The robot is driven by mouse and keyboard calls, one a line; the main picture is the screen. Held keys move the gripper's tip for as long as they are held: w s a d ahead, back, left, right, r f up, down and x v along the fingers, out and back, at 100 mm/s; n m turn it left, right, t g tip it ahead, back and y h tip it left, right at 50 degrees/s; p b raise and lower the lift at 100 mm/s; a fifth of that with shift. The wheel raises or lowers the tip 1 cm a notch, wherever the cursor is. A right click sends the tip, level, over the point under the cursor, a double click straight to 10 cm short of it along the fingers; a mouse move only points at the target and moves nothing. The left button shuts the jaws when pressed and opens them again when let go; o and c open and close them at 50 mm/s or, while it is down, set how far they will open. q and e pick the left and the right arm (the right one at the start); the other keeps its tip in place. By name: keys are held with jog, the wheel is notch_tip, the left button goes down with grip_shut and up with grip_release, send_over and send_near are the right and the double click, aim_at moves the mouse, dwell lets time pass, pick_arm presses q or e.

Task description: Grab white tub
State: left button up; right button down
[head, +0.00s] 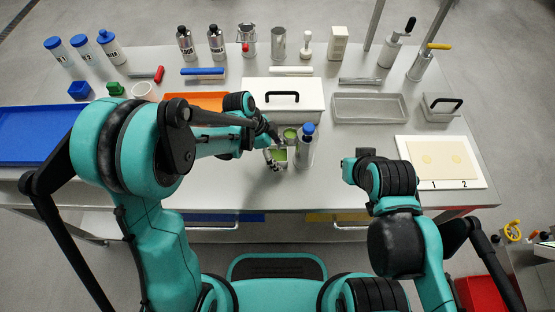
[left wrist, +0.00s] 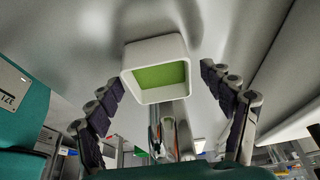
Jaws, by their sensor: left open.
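A small square white tub with green inside (head: 278,156) is at the front middle of the bench in the head view, beside a clear bottle with a blue cap (head: 306,147). In the left wrist view the white tub (left wrist: 133,60) is between and just beyond the spread fingers of my left gripper (left wrist: 160,80). The gripper is open, with a gap on each side of the tub. In the head view my left arm partly covers the spot. My right gripper (head: 357,169) is over the bench to the right; its fingers cannot be made out.
Another green item (head: 290,134) is just behind the tub. A white box with a black handle (head: 255,106) stands behind that. A grey tray (head: 370,108) and a white numbered board (head: 400,172) are to the right. A blue tray (head: 30,133) is at the left.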

pick_arm(q)
jog(key=c, duration=1.1)
jog(key=shift+c, duration=0.2)
